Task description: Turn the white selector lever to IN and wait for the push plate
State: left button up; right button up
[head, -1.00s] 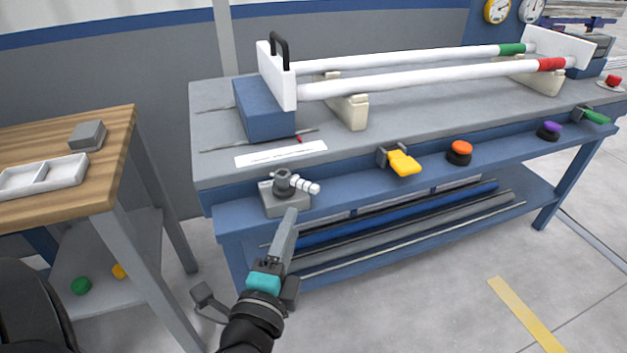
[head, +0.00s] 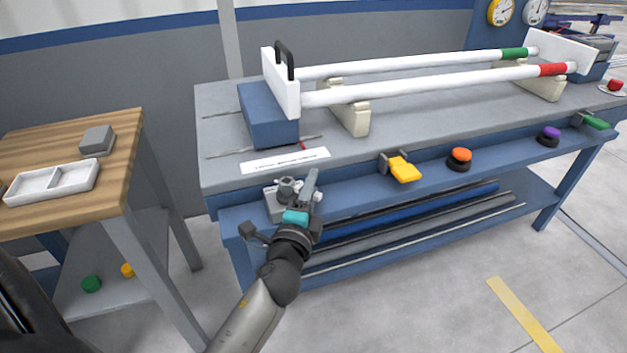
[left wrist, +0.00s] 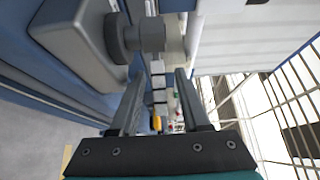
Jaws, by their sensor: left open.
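The selector's grey base (head: 274,212) with its round hub (head: 287,188) is on the bench's blue front ledge. The white lever points right from the hub and is mostly hidden behind my left gripper (head: 311,176) in the head view. In the left wrist view the fingers of my left gripper (left wrist: 160,76) are apart, and the pale ribbed lever (left wrist: 158,82) shows between them; contact cannot be told. The hub also shows there (left wrist: 140,36). A white upright plate (head: 281,84) with a black handle, likely the push plate, stands at the pipes' left ends. My right gripper is out of view.
Two white pipes (head: 420,89), one green-banded and one red-banded, lie on cream supports (head: 350,115). A yellow handle (head: 404,170), an orange button (head: 460,156) and a purple button (head: 549,132) line the ledge to the right. A wooden table (head: 118,170) stands left.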

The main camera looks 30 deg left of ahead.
pick_arm(q)
jog(key=shift+x, duration=0.9)
grip_shut()
dwell(0.9)
